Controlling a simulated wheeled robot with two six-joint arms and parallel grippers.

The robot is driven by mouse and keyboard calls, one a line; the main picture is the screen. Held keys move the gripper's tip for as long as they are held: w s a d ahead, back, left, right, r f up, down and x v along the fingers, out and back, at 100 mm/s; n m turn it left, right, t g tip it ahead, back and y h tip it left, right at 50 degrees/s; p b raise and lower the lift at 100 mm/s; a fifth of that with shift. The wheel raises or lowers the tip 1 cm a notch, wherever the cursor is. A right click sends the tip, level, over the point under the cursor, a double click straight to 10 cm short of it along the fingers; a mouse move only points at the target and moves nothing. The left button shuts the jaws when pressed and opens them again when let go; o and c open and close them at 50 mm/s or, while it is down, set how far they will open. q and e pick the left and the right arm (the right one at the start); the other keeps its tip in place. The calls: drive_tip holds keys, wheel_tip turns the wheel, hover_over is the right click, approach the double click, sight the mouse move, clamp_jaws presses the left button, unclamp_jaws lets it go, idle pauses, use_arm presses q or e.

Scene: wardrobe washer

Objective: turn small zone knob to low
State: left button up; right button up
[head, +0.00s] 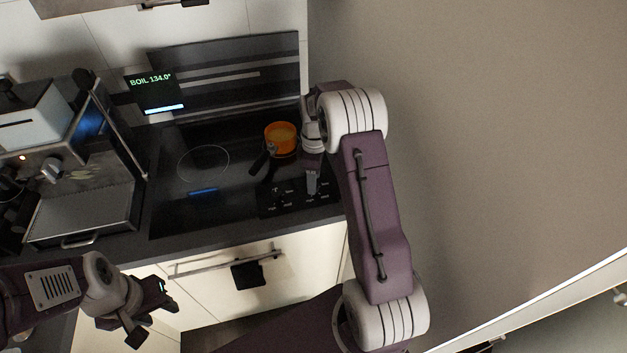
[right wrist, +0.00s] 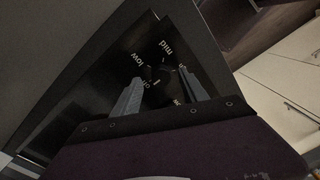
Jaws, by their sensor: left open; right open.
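The dark control panel (head: 292,200) lies at the front right of the black cooktop in the head view. In the right wrist view, the labels off, low and mid ring a dark knob (right wrist: 157,75), which barely stands out from the black panel. A pale mark shows near off, but I cannot clearly read the knob's setting. My right gripper (head: 312,186) is over the panel. In the right wrist view its two grey fingers (right wrist: 160,96) are apart, one on each side of the knob area; contact is not visible. My left gripper (head: 148,312) is open and empty at lower left, away from the cooktop.
An orange pot (head: 281,137) with a dark handle stands on the cooktop (head: 215,210), close to my right wrist. A display (head: 155,92) reads BOIL 134.0°. A coffee machine (head: 85,200) stands at left. A bar handle (head: 220,264) with a dark cloth is below the counter.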

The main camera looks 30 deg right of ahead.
drive_tip(key=shift+s+f, duration=0.25)
drive_tip(key=shift+f, duration=0.25)
drive_tip(key=shift+w+f, duration=0.15)
clamp_jaws()
